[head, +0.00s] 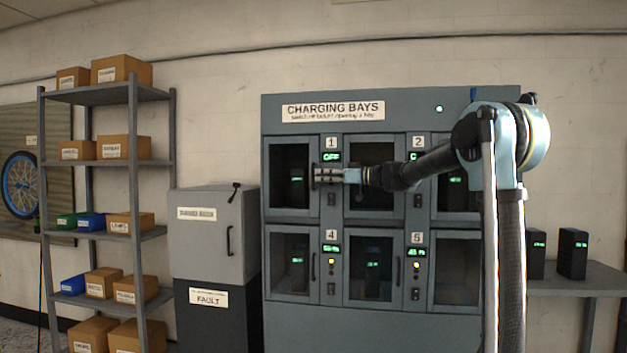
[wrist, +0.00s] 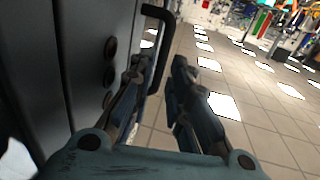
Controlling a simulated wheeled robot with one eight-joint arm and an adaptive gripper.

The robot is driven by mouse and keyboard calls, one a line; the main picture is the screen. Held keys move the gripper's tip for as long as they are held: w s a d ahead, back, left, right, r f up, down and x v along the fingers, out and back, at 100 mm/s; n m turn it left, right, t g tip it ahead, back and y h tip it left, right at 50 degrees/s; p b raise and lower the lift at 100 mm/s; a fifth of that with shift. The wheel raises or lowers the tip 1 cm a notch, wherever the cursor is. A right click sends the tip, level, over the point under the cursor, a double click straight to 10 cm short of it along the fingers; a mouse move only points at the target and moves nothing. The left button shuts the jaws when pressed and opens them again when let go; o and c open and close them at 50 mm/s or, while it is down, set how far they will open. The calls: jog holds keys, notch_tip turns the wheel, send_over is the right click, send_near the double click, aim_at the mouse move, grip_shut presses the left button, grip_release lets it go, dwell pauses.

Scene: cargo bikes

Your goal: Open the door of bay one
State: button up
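Bay one's door (head: 289,176) is the upper left glass door of the grey charging cabinet (head: 375,325). It looks shut, with a dark unit with green lights behind the glass. The display beside it reads OFF (head: 331,157). My gripper (head: 318,175) is at the door's right edge, hiding the handle area in the head view. In the wrist view a black bar handle (wrist: 163,40) passes between the two spread fingers (wrist: 163,68). The gripper is open; I cannot tell whether a finger touches the bar.
Two dark round buttons (wrist: 109,76) are on the panel left of the fingers. A grey locker (head: 213,235) stands left of the cabinet, beside a shelf with boxes (head: 135,93). A side table (head: 580,280) is at right. Tiled floor (wrist: 240,95) is open beyond the handle.

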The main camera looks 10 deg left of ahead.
aim_at(313, 175)
jog(key=shift+w+a, duration=0.2)
jog(key=shift+a, duration=0.95)
jog(key=shift+w+a, duration=0.15)
jog(key=shift+a, duration=1)
grip_shut()
